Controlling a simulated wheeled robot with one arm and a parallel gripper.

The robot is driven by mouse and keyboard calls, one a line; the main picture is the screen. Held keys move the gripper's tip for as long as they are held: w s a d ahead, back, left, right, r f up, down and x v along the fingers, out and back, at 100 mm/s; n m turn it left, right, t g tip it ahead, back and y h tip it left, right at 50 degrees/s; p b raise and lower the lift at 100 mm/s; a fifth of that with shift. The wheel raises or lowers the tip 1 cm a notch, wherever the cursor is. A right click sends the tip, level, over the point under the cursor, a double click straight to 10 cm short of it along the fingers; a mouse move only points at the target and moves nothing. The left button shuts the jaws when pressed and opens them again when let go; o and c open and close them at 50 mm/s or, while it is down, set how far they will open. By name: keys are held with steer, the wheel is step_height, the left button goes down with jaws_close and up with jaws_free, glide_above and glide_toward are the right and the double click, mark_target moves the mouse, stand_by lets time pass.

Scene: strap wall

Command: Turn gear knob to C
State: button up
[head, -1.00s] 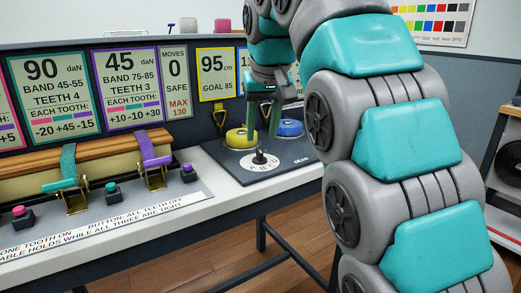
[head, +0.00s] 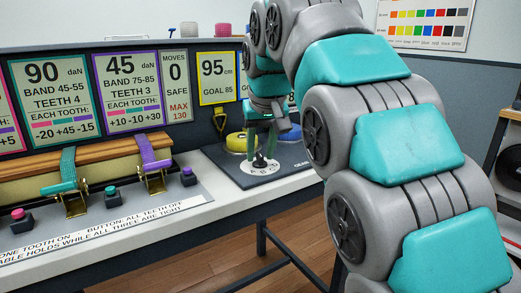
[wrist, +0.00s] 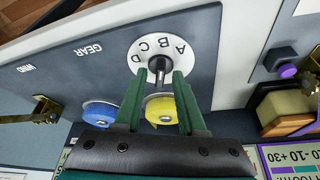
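The gear knob (wrist: 159,66) is a small black knob on a white round dial (wrist: 148,38) lettered A, B, C and D. In the head view the knob (head: 260,161) stands upright on the dark panel (head: 223,160), near the word GEAR. My gripper (wrist: 158,76) is open, with its green fingers pointing down at the dial. In the wrist view the fingertips lie on either side of the knob, with gaps showing. In the head view my gripper (head: 261,154) is at the knob. I cannot tell which letter the knob points to.
A yellow spool (wrist: 161,108) and a blue spool (wrist: 99,112) sit on the same panel behind the knob. A purple button (head: 188,175) and a purple strap (head: 152,153) in a buckle are to the left. The bench front is clear.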

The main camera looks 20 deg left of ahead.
jaws_close()
steer(key=shift+n, duration=0.3)
stand_by(0.3)
steer(key=n, duration=0.2)
steer(key=n+g+y, duration=0.1)
steer(key=n, duration=0.1)
steer(key=shift+w+d, duration=0.1)
steer(key=shift+w, duration=0.1)
steer(key=shift+n+g+y, duration=0.5)
steer(key=shift+n+g, duration=0.1)
steer(key=shift+n, duration=1)
steer(key=shift+o, duration=0.6)
jaws_free()
steer(key=shift+r, duration=0.15)
